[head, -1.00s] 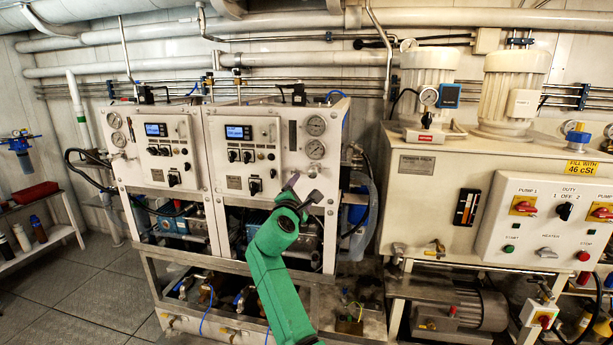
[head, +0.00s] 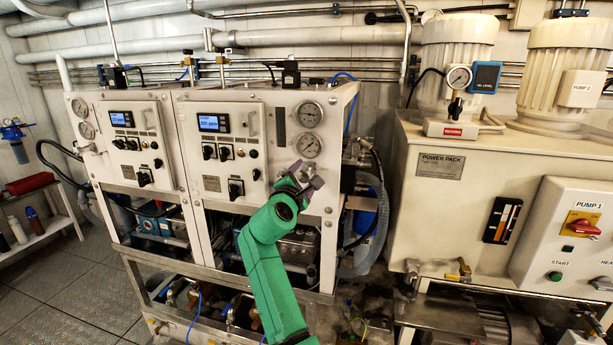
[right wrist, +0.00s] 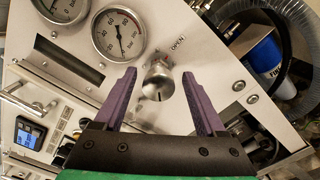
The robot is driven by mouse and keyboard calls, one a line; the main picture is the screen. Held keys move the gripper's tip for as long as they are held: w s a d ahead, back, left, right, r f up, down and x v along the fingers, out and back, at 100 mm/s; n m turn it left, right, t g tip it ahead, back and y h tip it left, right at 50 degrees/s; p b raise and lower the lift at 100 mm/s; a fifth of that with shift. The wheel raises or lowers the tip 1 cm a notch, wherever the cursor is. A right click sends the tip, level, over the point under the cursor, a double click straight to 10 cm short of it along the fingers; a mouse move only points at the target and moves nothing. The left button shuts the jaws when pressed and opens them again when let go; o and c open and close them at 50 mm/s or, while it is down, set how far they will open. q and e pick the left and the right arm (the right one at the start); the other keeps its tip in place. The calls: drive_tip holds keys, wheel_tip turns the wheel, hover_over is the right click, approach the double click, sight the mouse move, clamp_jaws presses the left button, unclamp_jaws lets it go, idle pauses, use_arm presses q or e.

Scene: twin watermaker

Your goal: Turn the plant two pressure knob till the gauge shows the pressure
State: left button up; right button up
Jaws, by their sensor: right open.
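The right-hand white panel unit (head: 233,170) carries two round gauges at its right edge, the upper gauge (head: 308,114) and the lower gauge (head: 309,146). A silver metal knob (right wrist: 158,80) sits on the panel beside an "OPEN" label in the right wrist view; the lower gauge (right wrist: 118,33) shows up and left of it. My right gripper (head: 307,174) is in front of the panel just below the lower gauge. In the right wrist view its purple fingers (right wrist: 158,73) are open, one on each side of the knob, with visible gaps. My left gripper is out of view.
A similar panel unit (head: 128,150) stands to the left. A cream power pack (head: 440,200) stands to the right. Hoses (head: 378,225) hang between the unit and the power pack. A small display (head: 213,123) glows on the right-hand panel.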

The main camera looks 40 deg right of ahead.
drive_tip(key=shift+s+a+r, duration=0.15)
drive_tip(key=shift+a+r, duration=0.05)
drive_tip(key=shift+a, duration=0.05)
drive_tip(key=shift+c, duration=1.2)
drive_tip(key=shift+a, duration=0.1)
drive_tip(key=c, duration=0.5)
clamp_jaws()
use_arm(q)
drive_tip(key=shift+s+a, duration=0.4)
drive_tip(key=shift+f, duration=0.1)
use_arm(e)
drive_tip(key=shift+r, duration=0.1)
